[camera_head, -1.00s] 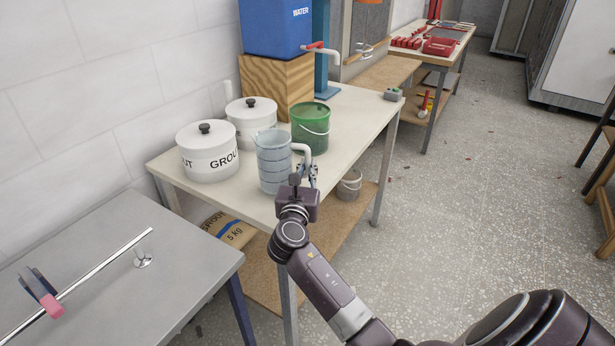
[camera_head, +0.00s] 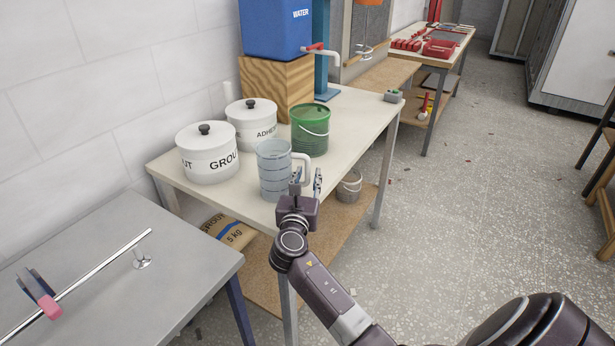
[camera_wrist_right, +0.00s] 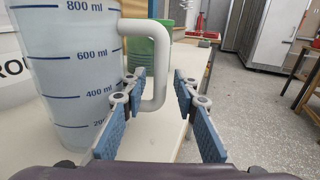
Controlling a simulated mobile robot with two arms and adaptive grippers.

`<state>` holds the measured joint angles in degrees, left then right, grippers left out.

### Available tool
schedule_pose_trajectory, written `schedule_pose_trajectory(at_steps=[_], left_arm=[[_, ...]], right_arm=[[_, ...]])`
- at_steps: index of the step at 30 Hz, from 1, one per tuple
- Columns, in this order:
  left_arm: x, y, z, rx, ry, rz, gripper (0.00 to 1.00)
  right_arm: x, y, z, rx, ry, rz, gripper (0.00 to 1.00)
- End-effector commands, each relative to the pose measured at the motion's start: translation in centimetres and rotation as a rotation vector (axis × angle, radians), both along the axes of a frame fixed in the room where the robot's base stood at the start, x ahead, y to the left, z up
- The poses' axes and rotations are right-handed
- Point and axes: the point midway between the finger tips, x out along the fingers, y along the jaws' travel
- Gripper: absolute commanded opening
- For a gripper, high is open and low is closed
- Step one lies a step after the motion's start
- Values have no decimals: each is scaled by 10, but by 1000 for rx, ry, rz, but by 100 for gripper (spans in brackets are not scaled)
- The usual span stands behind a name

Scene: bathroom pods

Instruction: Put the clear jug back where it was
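The clear jug (camera_head: 273,172), with dark measuring lines and a white handle, stands upright on the pale table beside the green bucket. In the right wrist view the jug (camera_wrist_right: 75,75) fills the left side, and its handle (camera_wrist_right: 160,65) is in front of the gripper. My right gripper (camera_head: 307,183) is at the handle on the jug's right side. Its two blue-padded fingers (camera_wrist_right: 160,110) are spread apart; the left one overlaps the lower handle in the picture, and I cannot tell whether it touches. My left gripper is not in view.
The green bucket (camera_head: 310,130) stands close behind the jug. Two white lidded pots, grout (camera_head: 207,160) and adhesive (camera_head: 252,125), stand to the left. A blue water container (camera_head: 277,28) sits on a wooden block (camera_head: 280,85).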

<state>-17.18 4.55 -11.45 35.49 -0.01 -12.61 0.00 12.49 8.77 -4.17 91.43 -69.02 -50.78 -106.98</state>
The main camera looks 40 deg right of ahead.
Motion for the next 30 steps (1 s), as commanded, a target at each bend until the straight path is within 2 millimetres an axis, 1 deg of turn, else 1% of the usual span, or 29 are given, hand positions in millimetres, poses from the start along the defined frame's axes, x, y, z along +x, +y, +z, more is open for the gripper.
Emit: schedule_pose_trajectory(at_steps=[2, 5, 8, 15, 21, 25, 30], left_arm=[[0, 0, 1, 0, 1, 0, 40], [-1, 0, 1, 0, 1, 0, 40], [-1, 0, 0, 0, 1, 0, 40], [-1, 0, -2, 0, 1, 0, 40], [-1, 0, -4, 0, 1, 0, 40], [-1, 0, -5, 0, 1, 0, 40], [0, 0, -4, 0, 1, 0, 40]], right_arm=[[0, 0, 3, 0, -1, 0, 27], [-6, 7, 1, 1, 0, 2, 27], [-19, 19, 1, 2, 1, 2, 27], [-56, 57, 1, 4, 1, 2, 27], [-78, 78, 2, 1, 1, 1, 27], [-84, 84, 2, 1, 1, 0, 27], [-85, 85, 3, 0, 0, 0, 27]])
